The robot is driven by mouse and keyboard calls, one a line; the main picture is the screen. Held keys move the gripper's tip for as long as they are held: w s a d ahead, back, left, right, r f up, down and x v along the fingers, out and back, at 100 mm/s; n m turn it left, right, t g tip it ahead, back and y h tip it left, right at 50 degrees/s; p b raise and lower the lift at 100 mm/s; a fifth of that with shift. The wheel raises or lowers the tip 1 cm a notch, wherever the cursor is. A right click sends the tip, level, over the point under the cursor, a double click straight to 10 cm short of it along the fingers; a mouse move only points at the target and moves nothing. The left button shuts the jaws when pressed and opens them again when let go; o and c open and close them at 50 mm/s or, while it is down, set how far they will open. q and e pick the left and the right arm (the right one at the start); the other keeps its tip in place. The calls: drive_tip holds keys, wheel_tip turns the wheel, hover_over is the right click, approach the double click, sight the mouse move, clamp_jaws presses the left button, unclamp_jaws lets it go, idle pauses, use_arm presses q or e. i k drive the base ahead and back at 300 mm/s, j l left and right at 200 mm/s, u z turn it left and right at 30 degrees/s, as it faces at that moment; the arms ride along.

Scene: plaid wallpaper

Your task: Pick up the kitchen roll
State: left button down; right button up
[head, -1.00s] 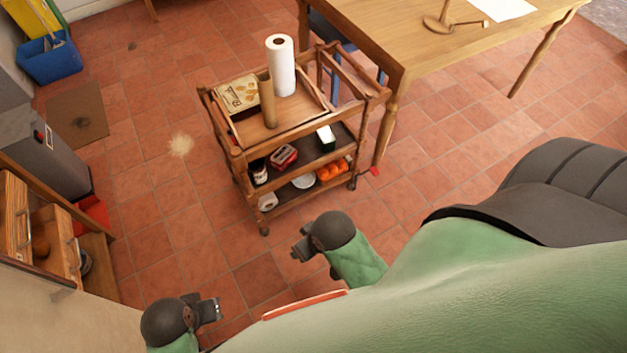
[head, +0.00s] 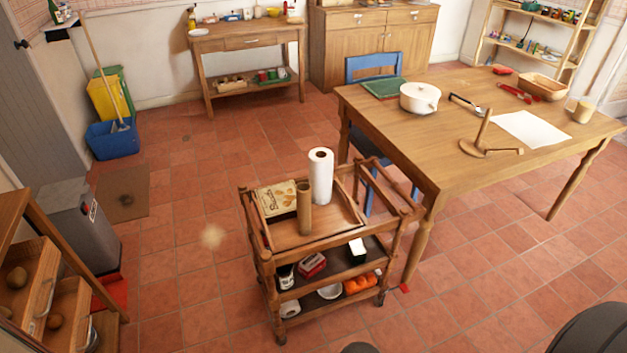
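The kitchen roll (head: 320,177) is a white paper roll standing upright on the top tray of a wooden trolley (head: 290,240). A brown cardboard tube (head: 304,208) stands upright in front of it, slightly to its left. A yellowish patterned box or book (head: 275,199) lies on the tray to the left of the roll. Nothing touches the roll from above. Neither of my grippers shows in the head view now; only dark rounded parts are cut off at the bottom edge.
Lower trolley shelves hold a red item (head: 312,264), orange items (head: 361,283) and a white bowl (head: 330,291). A wooden table (head: 440,166) stands close behind at right. A grey bin (head: 85,225) and drawers (head: 28,285) stand left. Tiled floor left of the trolley is mostly clear.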

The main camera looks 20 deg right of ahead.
sight(320, 159)
drive_tip(key=k+l+z, duration=0.1)
drive_tip(key=z, duration=0.4)
drive_tip(key=l+z, duration=0.45)
drive_tip(key=k+l+z, duration=0.1)
drive_tip(key=z, duration=0.4)
drive_tip(key=l, duration=0.1)
